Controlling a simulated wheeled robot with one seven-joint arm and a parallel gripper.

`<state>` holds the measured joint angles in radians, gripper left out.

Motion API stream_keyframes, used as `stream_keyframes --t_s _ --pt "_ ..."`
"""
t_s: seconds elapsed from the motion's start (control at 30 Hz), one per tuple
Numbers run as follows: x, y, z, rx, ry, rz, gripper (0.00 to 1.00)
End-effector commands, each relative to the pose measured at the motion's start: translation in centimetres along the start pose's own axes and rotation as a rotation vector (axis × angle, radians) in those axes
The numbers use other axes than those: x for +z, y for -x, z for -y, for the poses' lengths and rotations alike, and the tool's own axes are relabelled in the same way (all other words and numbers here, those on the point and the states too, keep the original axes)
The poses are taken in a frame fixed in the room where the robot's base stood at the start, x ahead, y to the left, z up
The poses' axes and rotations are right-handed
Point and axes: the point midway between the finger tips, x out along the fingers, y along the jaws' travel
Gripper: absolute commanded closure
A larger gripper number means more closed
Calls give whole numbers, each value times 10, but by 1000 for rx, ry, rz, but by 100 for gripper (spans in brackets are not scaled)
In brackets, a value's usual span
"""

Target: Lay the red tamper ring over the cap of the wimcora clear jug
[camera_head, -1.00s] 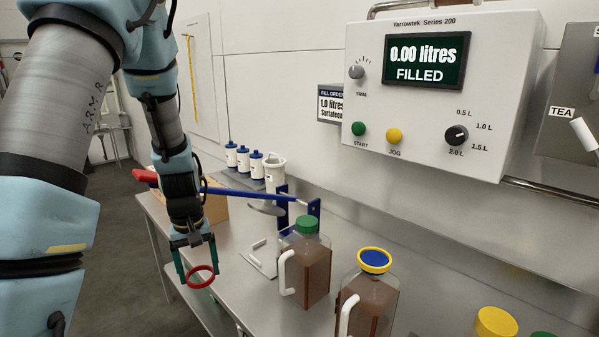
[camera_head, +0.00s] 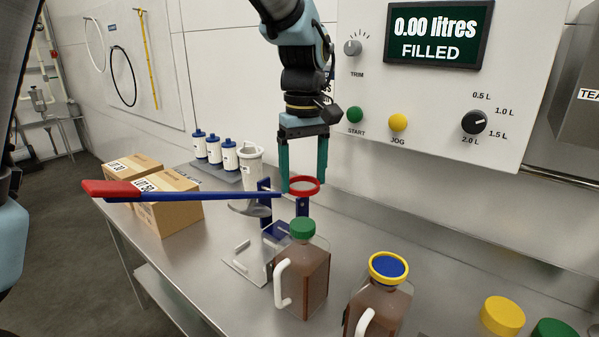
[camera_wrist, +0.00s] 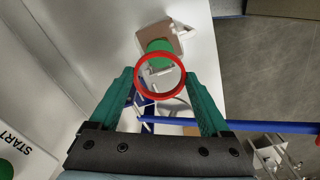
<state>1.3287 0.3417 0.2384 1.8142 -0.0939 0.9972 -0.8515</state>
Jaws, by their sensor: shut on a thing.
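My gripper (camera_head: 304,184) is shut on the red tamper ring (camera_head: 311,193), with its green fingers at opposite sides of the rim. In the wrist view the ring (camera_wrist: 139,84) sits between the fingertips. A clear jug (camera_head: 316,275) with brown liquid, a white handle and a green cap (camera_head: 302,228) stands upright on the bench. The ring is above the cap and apart from it in the head view. In the wrist view the green cap (camera_wrist: 157,48) shows partly through the ring, towards its upper edge. No jug name is readable.
A second brown-filled jug (camera_head: 378,305) has a blue cap with a yellow ring (camera_head: 374,276). A blue lever with a red grip (camera_head: 112,190) reaches across behind the green-capped jug. The control box (camera_head: 440,95) hangs at right. Loose yellow (camera_head: 502,315) and green (camera_head: 556,330) caps are at front right.

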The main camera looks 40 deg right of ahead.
Motion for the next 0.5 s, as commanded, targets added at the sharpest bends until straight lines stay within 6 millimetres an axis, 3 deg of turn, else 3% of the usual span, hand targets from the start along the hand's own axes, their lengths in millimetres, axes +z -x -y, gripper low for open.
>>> stream_keyframes --t_s 0.4,0.5 --pt "1 2 0 -2 -2 0 70" --pt "1 -8 1 -2 -1 0 70"
